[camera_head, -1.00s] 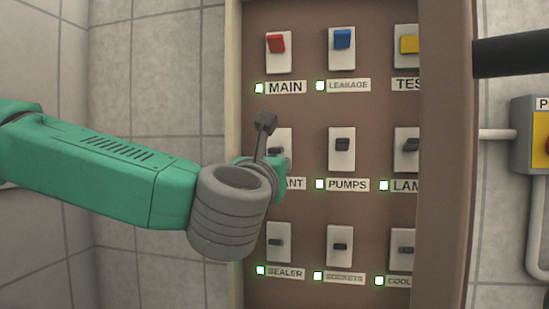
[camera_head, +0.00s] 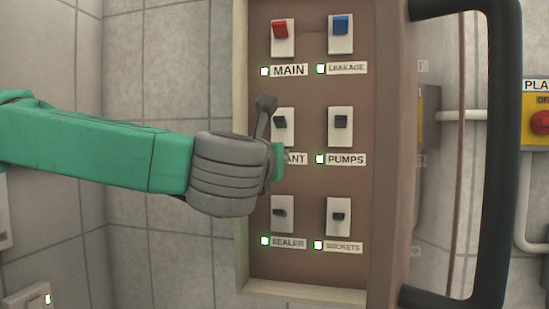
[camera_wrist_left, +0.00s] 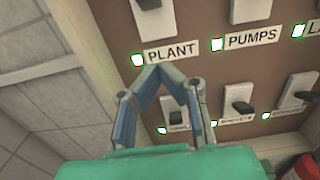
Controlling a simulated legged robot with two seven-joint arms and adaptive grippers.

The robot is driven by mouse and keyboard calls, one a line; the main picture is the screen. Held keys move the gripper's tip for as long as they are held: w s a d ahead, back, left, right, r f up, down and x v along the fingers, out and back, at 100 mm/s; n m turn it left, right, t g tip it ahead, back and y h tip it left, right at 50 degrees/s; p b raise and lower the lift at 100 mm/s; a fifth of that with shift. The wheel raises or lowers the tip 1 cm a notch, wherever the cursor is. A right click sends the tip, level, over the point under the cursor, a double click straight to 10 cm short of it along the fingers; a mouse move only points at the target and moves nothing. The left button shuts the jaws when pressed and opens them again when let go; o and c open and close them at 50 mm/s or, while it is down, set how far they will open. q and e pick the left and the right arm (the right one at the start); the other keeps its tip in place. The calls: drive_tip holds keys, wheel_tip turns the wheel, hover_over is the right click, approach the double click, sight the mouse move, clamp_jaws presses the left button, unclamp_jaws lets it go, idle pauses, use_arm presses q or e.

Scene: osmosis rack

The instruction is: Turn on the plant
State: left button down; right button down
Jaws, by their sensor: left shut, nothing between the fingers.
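The PLANT switch (camera_head: 281,125) is a dark lever on a white plate, in the middle row at left of the brown panel. Its label (camera_wrist_left: 172,51) reads PLANT in the wrist view, with a lit green lamp (camera_wrist_left: 137,60) beside it. In the head view, my wrist hides that lamp and part of the label. My left gripper (camera_wrist_left: 165,70) is shut and empty, its tips just below the PLANT label in the wrist picture. In the head view, my left gripper (camera_head: 278,162) is mostly hidden behind my wrist. I cannot tell whether it touches the panel. My right gripper is not in view.
The red MAIN (camera_head: 281,31), blue LEAKAGE (camera_head: 340,25), PUMPS (camera_head: 341,122), SEALER (camera_head: 280,213) and SOCKETS (camera_head: 338,216) switches surround it, with lit green lamps. A large black handle (camera_head: 505,150) stands at right. A yellow box with a red button (camera_head: 541,122) is beyond.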

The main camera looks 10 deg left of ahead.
use_arm(q)
drive_tip(key=s+r+b, duration=0.1)
drive_tip(key=s+r, duration=0.1)
drive_tip(key=s, duration=0.7)
drive_tip(key=w+d+f+m+g+h+b, duration=0.15)
drive_tip(key=f+m, duration=0.35)
drive_tip(key=f, duration=0.7)
drive_tip(key=w+d+f+m+g+h, duration=0.1)
drive_tip(key=w+d+f+m+g, duration=0.3)
drive_tip(key=f, duration=0.8)
drive_tip(key=s+a+f+m+g+b, duration=0.1)
drive_tip(key=s+a+f+m, duration=0.3)
drive_tip(key=f, duration=0.6)
drive_tip(key=s+d+f+m+g, duration=0.1)
drive_tip(key=s+f+m+g, duration=0.3)
drive_tip(key=f, duration=0.6)
drive_tip(key=s+a+f+m+t+b, duration=0.1)
drive_tip(key=s+a+f+m, duration=0.1)
drive_tip(key=f+m, duration=0.55)
drive_tip(key=s+a+f+m+g+y+b, duration=0.1)
drive_tip(key=s+a+f+m+g, duration=0.3)
drive_tip(key=s+a+f+m, duration=0.2)
drive_tip(key=s+a+f+m+g+y, duration=0.1)
drive_tip(key=s+a+f+m+g, duration=0.3)
drive_tip(key=s+a+f, duration=0.5)
drive_tip(key=s+f+m, duration=0.2)
drive_tip(key=s+f, duration=0.3)
drive_tip(key=s, duration=0.3)
drive_tip(key=shift+a+b, duration=0.35)
